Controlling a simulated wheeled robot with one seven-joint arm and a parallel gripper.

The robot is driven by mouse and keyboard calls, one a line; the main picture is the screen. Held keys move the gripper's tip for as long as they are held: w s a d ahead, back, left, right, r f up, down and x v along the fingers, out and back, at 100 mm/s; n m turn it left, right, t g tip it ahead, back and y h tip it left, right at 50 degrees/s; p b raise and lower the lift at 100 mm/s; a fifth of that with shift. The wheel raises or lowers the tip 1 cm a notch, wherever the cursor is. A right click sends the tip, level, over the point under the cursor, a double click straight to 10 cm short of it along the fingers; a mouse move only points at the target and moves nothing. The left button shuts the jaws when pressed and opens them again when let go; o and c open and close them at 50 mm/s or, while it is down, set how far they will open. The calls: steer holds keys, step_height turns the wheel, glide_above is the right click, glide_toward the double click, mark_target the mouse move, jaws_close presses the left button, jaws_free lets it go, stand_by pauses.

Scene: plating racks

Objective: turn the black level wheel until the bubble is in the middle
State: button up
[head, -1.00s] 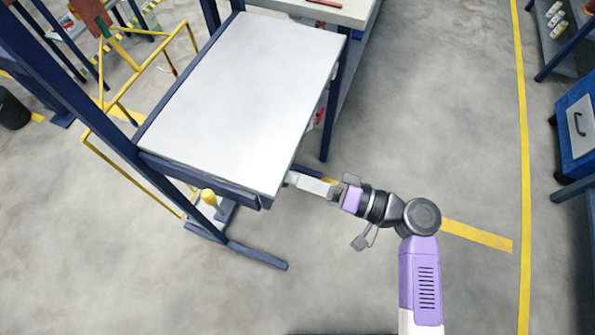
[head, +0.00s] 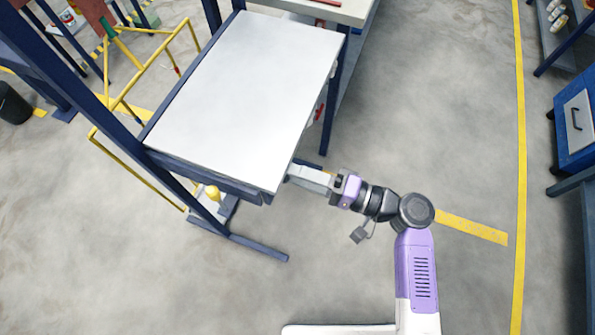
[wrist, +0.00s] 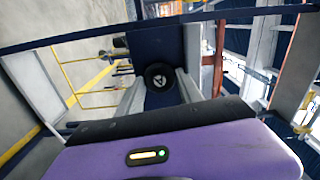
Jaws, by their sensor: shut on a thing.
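The black level wheel (wrist: 160,76) shows in the wrist view as a round black disc with a pale triangular mark. It sits against a dark blue part of the rack, between my gripper's two grey fingers. My gripper (wrist: 160,84) is shut on the wheel. In the head view my gripper (head: 290,174) reaches in at the near right corner of the white-topped rack (head: 235,95), its tips at the edge of the top. The wheel is hidden there. I cannot make out the level's bubble in either view.
Dark blue rack legs and a foot bar (head: 258,248) stand on the left. A yellow rail (head: 140,172) runs beside them. A pale bench (head: 345,10) stands behind the rack.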

steer(key=o, duration=1.4)
steer(key=shift+r, duration=0.15)
